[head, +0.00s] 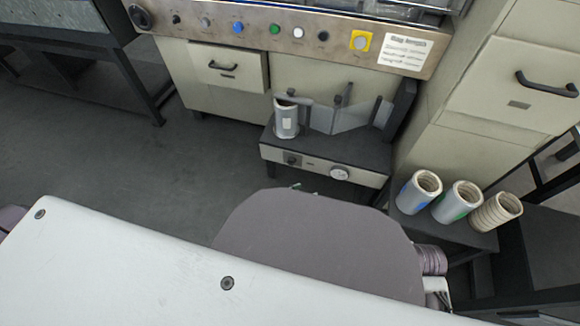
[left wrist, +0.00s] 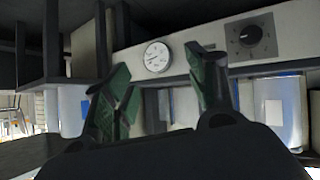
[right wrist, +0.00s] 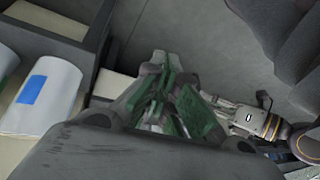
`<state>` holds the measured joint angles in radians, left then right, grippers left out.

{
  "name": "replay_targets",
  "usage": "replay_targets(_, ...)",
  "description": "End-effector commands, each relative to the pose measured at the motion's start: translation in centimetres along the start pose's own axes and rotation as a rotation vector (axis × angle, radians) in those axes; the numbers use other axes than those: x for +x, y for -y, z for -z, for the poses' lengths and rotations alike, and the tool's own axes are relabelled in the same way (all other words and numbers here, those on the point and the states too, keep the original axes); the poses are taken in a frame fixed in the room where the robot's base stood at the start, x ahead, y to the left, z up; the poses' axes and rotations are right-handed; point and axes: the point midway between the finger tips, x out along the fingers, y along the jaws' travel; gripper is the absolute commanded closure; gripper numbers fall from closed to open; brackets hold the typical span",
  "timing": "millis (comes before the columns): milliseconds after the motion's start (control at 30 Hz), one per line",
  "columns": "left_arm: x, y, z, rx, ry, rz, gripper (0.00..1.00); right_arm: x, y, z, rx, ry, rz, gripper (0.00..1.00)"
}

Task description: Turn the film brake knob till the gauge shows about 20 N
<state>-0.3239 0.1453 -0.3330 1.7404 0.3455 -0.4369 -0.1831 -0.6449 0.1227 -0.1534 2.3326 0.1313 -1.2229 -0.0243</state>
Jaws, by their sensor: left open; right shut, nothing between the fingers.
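The dark film brake knob (head: 292,159) sits at the left of the pale front panel under the film stand. The round white gauge (head: 340,173) is to its right; its needle is too small to read. In the left wrist view the scene is turned over, with the gauge (left wrist: 157,57) left of the knob (left wrist: 250,37). My left gripper (left wrist: 160,88) is open and empty, its green-padded fingers below the panel and apart from the knob. In the head view only its tips peek out past my arm. My right gripper (right wrist: 168,85) is shut and empty, away from the panel.
A film roll (head: 286,118) stands on the brake unit's dark top (head: 345,148). Three spare rolls (head: 461,198) stand on a dark low shelf at the right. A control panel (head: 295,32) with buttons runs above. The floor (head: 130,165) at left is clear.

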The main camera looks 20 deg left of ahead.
Motion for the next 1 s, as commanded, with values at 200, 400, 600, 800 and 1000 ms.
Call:
replay_targets(200, 2.5, 0.3, -0.6, -0.009, -0.109, 0.007, 0.43, 0.9, 0.8, -0.2, 0.006, -0.028, 0.028, 1.0)
replay_targets(400, 4.0, 1.1, -1.3, -0.018, -0.206, 0.034, 0.43, 1.7, 1.4, -0.5, 0.015, -0.053, 0.052, 1.0)
replay_targets(600, 5.0, 2.6, -2.1, -0.023, -0.298, 0.079, 0.43, 2.4, 2.1, -0.8, 0.025, -0.079, 0.074, 1.0)
replay_targets(800, 5.4, 4.5, -3.1, -0.019, -0.387, 0.142, 0.43, 3.2, 2.7, -1.1, 0.037, -0.104, 0.095, 1.0)
replay_targets(1000, 5.2, 7.0, -4.0, -0.005, -0.473, 0.219, 0.43, 3.9, 3.2, -1.4, 0.052, -0.127, 0.115, 1.0)
